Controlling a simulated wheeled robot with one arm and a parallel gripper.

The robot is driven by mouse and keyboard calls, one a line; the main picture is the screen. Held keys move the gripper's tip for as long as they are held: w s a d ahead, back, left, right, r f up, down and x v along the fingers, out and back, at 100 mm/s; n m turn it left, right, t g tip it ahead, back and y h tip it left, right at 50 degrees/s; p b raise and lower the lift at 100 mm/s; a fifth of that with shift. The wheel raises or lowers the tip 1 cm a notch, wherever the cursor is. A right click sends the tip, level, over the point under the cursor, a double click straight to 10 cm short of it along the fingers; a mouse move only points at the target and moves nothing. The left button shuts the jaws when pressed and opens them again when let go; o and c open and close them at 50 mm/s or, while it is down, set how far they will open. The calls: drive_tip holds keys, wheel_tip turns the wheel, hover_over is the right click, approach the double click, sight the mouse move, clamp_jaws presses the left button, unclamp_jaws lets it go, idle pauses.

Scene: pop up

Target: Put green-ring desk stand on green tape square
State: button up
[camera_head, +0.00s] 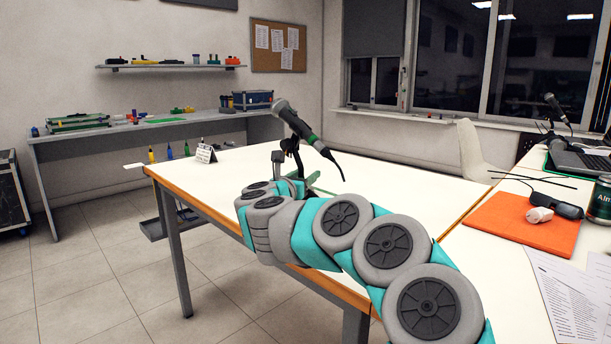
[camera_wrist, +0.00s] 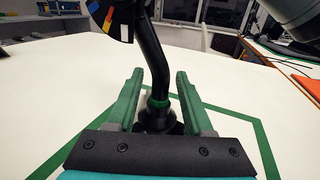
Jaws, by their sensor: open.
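The green-ring desk stand (camera_wrist: 158,103) is black with a green band low on its neck, in the wrist view. It stands upright on the white table and holds a microphone (camera_head: 297,125), seen in the head view. The green tape square (camera_wrist: 258,138) runs on the table to the left, right and behind the stand, whose foot appears inside the outline. My gripper (camera_wrist: 160,76) is open, with one green finger on each side of the stand's neck and a visible gap to each. The gripper body hides the front of the foot and the near tape edge.
On the right are an orange mat (camera_head: 522,222), papers, a laptop (camera_head: 580,158) and another microphone (camera_head: 556,108). The white tabletop (camera_head: 420,195) right of my arm is clear.

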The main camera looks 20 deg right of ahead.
drive_tip(key=v, duration=1.1)
drive_tip(key=shift+s+a+b, duration=0.2)
drive_tip(key=shift+s+b, duration=0.1)
